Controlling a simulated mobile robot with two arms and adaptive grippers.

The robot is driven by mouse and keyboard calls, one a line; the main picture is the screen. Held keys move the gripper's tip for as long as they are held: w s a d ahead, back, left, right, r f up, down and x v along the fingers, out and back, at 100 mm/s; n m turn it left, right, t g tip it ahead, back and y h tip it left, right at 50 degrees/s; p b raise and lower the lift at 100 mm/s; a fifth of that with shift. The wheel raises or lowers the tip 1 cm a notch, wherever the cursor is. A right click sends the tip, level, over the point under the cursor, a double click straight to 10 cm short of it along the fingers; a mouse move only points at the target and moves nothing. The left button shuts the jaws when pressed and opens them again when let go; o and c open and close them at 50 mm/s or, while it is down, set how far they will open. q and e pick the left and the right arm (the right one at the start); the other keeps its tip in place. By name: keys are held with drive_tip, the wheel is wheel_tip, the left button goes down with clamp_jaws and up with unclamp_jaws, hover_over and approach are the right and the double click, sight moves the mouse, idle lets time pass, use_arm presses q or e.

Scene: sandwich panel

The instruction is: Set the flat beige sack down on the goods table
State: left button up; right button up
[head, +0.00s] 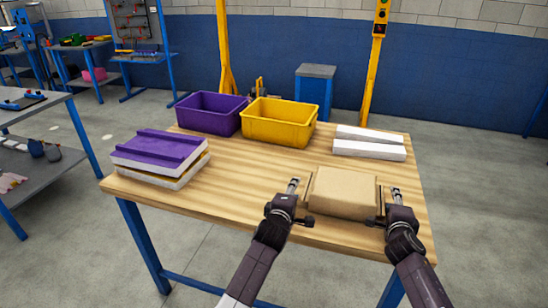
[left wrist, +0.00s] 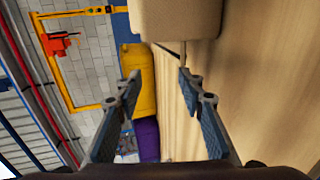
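The flat beige sack (head: 344,190) lies flat near the front edge of the wooden goods table (head: 240,190) in the head view, and appears to rest on the top. It also fills the top middle of the left wrist view (left wrist: 175,18). My left gripper (head: 299,203) is beside the sack's left side, with its fingers spread and nothing between them. In the left wrist view its fingertips (left wrist: 159,77) are wide apart, just short of the sack. My right gripper (head: 386,206) is at the sack's right side, its fingers also spread. Thin dark strips show along both sack sides.
A purple bin (head: 209,113) and a yellow bin (head: 279,122) stand at the table's back. Two white blocks (head: 369,143) lie at the back right. The table's middle is clear.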

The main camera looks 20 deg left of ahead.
use_arm(q)
drive_tip(key=shift+v, duration=3)
use_arm(e)
drive_tip(key=shift+s, duration=0.1)
drive_tip(key=shift+v, duration=5.95)
use_arm(q)
drive_tip(key=shift+f, duration=0.15)
